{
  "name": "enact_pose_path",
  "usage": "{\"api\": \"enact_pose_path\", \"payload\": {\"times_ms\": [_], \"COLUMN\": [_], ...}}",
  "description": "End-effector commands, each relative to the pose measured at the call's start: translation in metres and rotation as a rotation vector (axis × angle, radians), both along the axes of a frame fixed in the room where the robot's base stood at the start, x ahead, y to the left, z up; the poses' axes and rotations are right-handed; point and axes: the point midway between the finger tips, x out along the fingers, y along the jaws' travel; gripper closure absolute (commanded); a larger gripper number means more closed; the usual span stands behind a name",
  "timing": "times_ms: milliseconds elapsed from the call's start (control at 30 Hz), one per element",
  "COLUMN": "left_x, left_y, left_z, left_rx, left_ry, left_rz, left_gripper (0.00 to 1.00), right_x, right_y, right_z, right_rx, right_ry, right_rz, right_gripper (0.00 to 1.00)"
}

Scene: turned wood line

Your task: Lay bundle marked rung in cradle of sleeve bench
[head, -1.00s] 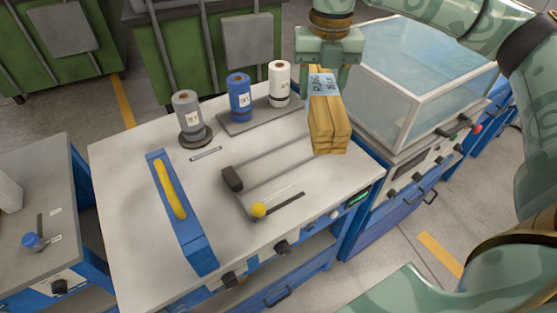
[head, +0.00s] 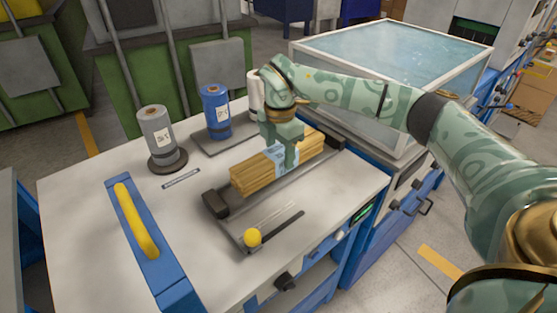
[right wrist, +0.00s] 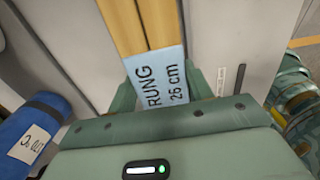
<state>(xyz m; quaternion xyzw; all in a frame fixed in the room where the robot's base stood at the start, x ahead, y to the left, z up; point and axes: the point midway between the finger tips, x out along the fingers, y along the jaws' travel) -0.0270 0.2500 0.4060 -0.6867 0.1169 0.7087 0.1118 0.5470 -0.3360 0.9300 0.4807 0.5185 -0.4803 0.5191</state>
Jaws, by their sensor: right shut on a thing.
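The bundle of wooden sticks (head: 252,178) has a light blue label, which reads "RUNG 26 cm" in the right wrist view (right wrist: 160,85). My right gripper (head: 284,158) is shut on the bundle around its labelled middle. The bundle lies level along the cradle (head: 265,195), a long grey trough with dark end blocks, on the sleeve bench (head: 90,195). It is over or in the cradle, between the end blocks; I cannot tell whether it touches the bottom. The bundle and my gripper hide part of the cradle. My left gripper is not in view.
Grey (head: 158,135) and blue (head: 214,112) rolls stand behind the cradle; a white roll (head: 256,88) is partly behind my arm. A blue sealer bar with yellow handle (head: 137,222) is at left. A yellow-knobbed slider (head: 252,237) is in front. A clear-lidded machine (head: 390,60) stands right.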

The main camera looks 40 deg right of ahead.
Motion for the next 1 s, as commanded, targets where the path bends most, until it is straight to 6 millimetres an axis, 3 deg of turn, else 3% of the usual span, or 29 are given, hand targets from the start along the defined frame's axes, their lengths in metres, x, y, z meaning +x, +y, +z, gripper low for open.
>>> {"api": "enact_pose_path", "payload": {"times_ms": [33, 100, 433, 467, 533, 867, 1000], "left_x": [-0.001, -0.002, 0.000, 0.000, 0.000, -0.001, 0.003], "left_y": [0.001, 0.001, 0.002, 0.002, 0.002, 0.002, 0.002], "left_z": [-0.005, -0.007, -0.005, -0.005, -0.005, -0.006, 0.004], "left_rx": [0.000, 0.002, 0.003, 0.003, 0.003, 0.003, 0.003], "left_ry": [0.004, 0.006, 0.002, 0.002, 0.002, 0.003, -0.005], "left_rz": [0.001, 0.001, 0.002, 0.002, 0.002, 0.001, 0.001], "left_gripper": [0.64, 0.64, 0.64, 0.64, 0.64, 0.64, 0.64], "right_x": [0.000, 0.000, 0.000, 0.000, 0.000, 0.000, 0.000], "right_y": [0.000, 0.000, 0.000, 0.000, 0.000, 0.000, 0.000], "right_z": [-0.012, -0.018, -0.018, -0.019, -0.019, -0.016, 0.008], "right_rx": [0.001, 0.001, 0.000, 0.000, 0.000, 0.000, -0.001], "right_ry": [0.004, 0.002, 0.000, 0.002, 0.001, 0.000, -0.004], "right_rz": [-0.001, -0.001, 0.001, 0.001, 0.001, 0.001, 0.001], "right_gripper": [0.86, 0.86, 0.86, 0.46, 0.27, 0.27, 0.27]}}
